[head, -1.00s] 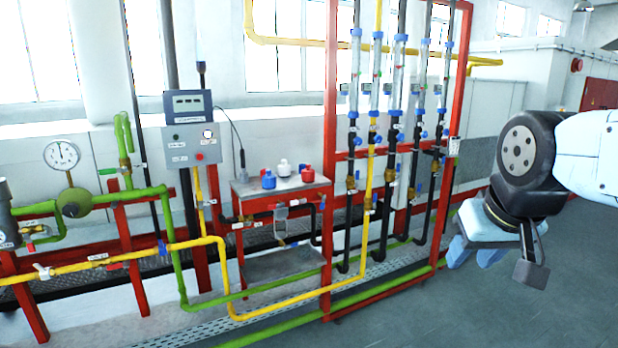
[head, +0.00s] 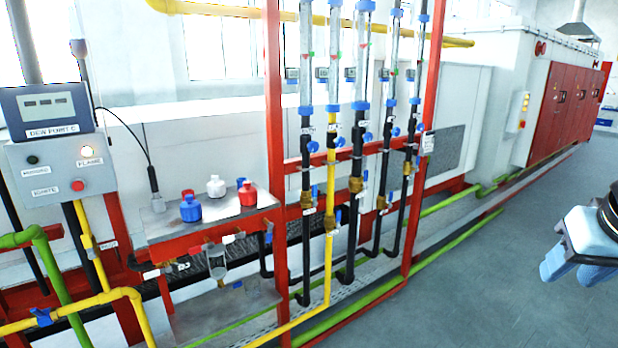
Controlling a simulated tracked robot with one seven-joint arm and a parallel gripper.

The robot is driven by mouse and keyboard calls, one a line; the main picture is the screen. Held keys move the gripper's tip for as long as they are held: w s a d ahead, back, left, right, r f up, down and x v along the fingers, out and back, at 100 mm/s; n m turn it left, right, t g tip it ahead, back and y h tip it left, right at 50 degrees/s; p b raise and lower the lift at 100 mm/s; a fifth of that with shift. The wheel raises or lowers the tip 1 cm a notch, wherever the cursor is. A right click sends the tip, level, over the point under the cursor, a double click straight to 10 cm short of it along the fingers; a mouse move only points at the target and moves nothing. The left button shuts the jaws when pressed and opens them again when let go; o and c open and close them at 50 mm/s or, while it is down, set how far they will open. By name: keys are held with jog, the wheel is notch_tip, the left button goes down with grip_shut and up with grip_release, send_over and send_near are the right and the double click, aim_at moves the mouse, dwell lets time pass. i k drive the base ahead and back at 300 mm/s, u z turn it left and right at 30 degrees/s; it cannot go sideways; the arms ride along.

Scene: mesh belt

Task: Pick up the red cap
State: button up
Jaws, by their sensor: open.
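The red cap (head: 247,195) stands on the right part of a small grey shelf top (head: 170,228) in the head view. A white cap (head: 215,187) stands to its left and a little behind. A blue cap (head: 190,209) stands further left, with a bit of red (head: 187,193) showing just behind its top. My gripper (head: 562,268) is at the far right edge of the view, over the floor, well apart from the shelf. It is open, and its fingers point down to the left. Part of it is cut off by the frame edge.
A red frame (head: 274,120) with upright pipes and flow tubes (head: 361,60) stands just right of the shelf, between it and my gripper. A control box (head: 60,168) is on the left. Yellow pipe (head: 90,300) runs low in front. The grey floor (head: 470,290) at right is clear.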

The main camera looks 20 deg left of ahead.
aim_at(248, 194)
jog(key=z, duration=0.1)
jog(key=i, duration=1.3)
jog(key=u, duration=0.75)
jog(key=i, duration=0.75)
jog(key=u, duration=0.5)
jog(key=k, duration=0.9)
jog(key=u, duration=0.2)
jog(key=i, duration=0.9)
jog(key=z, duration=0.1)
